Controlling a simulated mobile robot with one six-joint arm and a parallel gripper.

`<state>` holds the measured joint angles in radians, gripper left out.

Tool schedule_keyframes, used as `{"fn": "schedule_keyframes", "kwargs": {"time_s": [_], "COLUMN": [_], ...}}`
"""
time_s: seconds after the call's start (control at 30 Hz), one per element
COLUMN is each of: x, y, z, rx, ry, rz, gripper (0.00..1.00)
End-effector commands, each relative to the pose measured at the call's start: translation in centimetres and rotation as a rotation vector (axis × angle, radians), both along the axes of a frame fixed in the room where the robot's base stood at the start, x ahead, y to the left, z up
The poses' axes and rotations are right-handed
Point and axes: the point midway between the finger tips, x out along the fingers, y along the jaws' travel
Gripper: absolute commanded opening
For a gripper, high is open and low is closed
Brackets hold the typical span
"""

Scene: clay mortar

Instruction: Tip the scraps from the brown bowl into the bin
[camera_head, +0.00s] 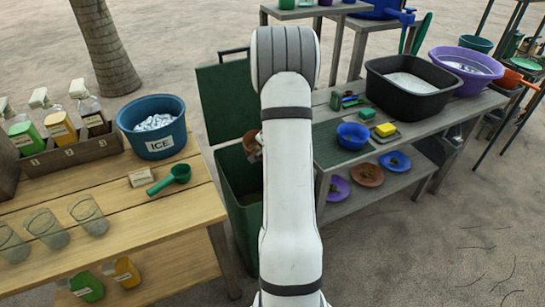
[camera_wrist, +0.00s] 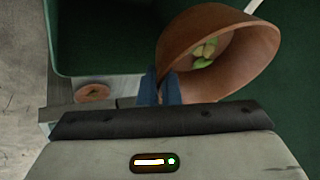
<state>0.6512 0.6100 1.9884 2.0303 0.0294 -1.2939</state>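The brown bowl (camera_wrist: 240,75) is in my gripper (camera_wrist: 160,88), whose dark blue fingers are shut on its rim in the wrist view. Green and tan scraps (camera_wrist: 205,52) lie inside the bowl. In the head view only a small part of the bowl (camera_head: 252,146) shows beside my arm, at the mouth of the bin. The dark green bin (camera_head: 240,190) stands between the two tables with its lid (camera_head: 226,105) raised. The bin (camera_wrist: 95,45) also shows in the wrist view, behind and left of the bowl. My arm hides much of the bin and my gripper in the head view.
The left wooden table (camera_head: 190,205) holds an ice tub (camera_head: 153,128), a green scoop (camera_head: 170,179) and glasses. The right table holds a blue bowl (camera_head: 353,136), a sponge (camera_head: 386,129) and a black basin (camera_head: 409,88). Plates with scraps (camera_head: 367,174) lie on its lower shelf.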

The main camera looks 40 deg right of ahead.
Motion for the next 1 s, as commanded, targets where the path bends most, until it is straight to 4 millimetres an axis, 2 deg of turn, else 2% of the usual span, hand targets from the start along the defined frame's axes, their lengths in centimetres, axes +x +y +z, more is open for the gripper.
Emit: {"fn": "schedule_keyframes", "kwargs": {"time_s": [0.03,1.0], "x": [0.1,1.6], "y": [0.1,0.9], "z": [-0.9,-4.8], "rx": [0.002,0.111], "ry": [-0.014,-0.383], "rz": [0.004,0.010], "gripper": [0.00,0.00]}}
